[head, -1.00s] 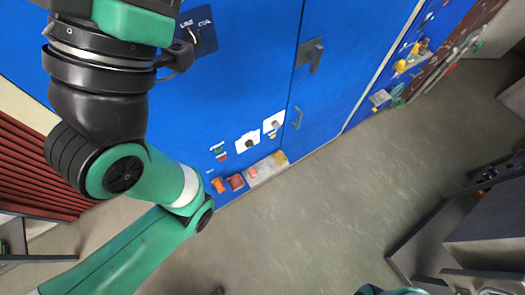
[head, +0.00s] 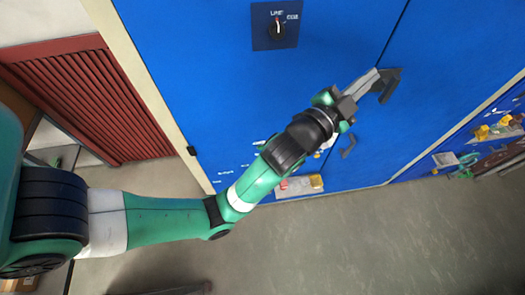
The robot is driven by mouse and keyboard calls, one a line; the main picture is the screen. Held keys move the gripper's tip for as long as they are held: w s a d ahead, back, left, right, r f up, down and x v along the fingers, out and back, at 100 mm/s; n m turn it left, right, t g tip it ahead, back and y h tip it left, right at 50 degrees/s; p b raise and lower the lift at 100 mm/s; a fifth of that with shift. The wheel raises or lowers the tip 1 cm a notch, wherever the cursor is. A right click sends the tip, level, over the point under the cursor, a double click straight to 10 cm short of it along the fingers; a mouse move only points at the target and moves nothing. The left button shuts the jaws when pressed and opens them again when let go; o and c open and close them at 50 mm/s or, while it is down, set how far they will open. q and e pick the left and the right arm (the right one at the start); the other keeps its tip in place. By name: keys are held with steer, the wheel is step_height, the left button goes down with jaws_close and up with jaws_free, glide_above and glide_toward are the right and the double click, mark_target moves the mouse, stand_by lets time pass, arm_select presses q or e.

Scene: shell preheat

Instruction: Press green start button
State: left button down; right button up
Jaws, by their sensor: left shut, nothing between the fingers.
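My left gripper (head: 368,78) is shut and empty, in front of the blue cabinet (head: 225,85). Its fingertips are beside or touching a dark door handle (head: 389,86); I cannot tell which. No green start button can be made out clearly; my left arm covers much of the lower panel where small controls are. A small green and white patch shows just beside the arm, too small to identify. My right gripper is not in view.
A rotary switch on a dark plate (head: 276,27) is at the top of the cabinet. A second handle (head: 348,147) is lower on the door. A red louvred panel (head: 95,100) stands at the left. The grey floor (head: 400,235) is clear at lower right.

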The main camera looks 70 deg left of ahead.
mark_target(261, 148)
arm_select(q)
steer(key=s+a+f+m+g+y+b, duration=0.1)
steer(key=s+a+f+g+b, duration=0.15)
steer(key=f, duration=1.05)
steer(key=s+a+f+m+g+b, duration=0.1)
steer(key=a+f+m+g, duration=0.15)
steer(key=f, duration=0.95)
steer(key=s+a+f+g+b, duration=0.2)
steer(key=s+f, duration=0.5)
steer(key=f, duration=0.5)
steer(key=s+a+f+g+b, duration=0.2)
steer(key=s+f, duration=0.5)
steer(key=f, duration=0.5)
steer(key=shift+s+f+m+g, duration=0.35)
steer(key=shift+m+g, duration=0.1)
steer(key=shift+g, duration=0.45)
steer(key=shift+a+y, duration=0.2)
steer(key=shift+y, duration=0.1)
steer(key=w+a+p, duration=0.1)
steer(key=w+a, duration=0.1)
steer(key=a, duration=0.6)
steer(key=shift+a, duration=0.2)
steer(key=shift+w+a, duration=0.15)
steer(key=shift+a, duration=0.25)
